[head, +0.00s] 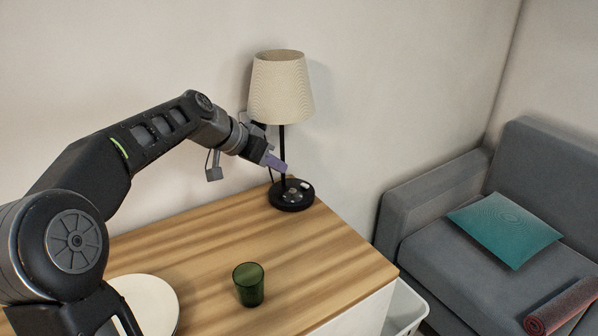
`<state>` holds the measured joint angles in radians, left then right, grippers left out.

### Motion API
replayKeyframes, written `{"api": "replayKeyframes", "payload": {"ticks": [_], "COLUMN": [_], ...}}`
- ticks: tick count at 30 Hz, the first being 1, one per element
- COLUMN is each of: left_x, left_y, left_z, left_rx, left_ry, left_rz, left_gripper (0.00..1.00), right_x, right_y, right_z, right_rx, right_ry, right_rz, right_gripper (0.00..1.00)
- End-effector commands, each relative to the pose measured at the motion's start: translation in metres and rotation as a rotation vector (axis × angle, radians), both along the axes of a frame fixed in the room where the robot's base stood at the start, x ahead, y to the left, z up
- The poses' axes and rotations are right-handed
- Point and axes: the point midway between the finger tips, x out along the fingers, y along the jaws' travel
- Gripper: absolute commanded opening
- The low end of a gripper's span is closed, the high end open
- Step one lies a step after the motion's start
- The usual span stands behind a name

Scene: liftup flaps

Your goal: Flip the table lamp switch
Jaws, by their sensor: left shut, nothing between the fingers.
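The table lamp has a cream pleated shade (281,88), a thin dark pole and a round black base (291,196). It stands at the far right corner of the wooden cabinet top, near the wall. A small light-coloured part, perhaps the switch (305,184), shows on the right of the base. My left gripper (284,168) reaches in from the left. Its purple-grey fingers are shut and empty, pointing down to the right, and overlap the lower pole in the picture. I cannot tell whether they touch the lamp. My right gripper is not in view.
A dark green cup (249,285) and a white plate (148,303) are on the cabinet top (215,245). A white bin (405,308) stands right of the cabinet. A grey sofa (440,250) with a teal cushion (505,229) and rolled red cloth (560,307) is further right.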

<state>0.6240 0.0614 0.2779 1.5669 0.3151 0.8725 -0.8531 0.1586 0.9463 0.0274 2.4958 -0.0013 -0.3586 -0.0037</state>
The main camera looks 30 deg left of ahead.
Motion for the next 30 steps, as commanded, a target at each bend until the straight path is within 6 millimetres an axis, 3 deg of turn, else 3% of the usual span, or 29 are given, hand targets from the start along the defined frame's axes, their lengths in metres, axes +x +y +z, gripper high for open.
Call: {"api": "replayKeyframes", "payload": {"ticks": [11,30], "left_x": [0.006,0.063], "left_y": [-0.003,-0.028], "left_z": [-0.007,-0.068], "left_rx": [-0.002,-0.001], "left_ry": [0.001,0.000], "left_rz": [-0.001,0.000], "left_gripper": [0.00,0.00], "right_x": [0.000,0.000], "right_y": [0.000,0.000], "right_z": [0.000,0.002], "right_rx": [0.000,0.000], "right_ry": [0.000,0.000], "right_rz": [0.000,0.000], "right_gripper": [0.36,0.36]}}
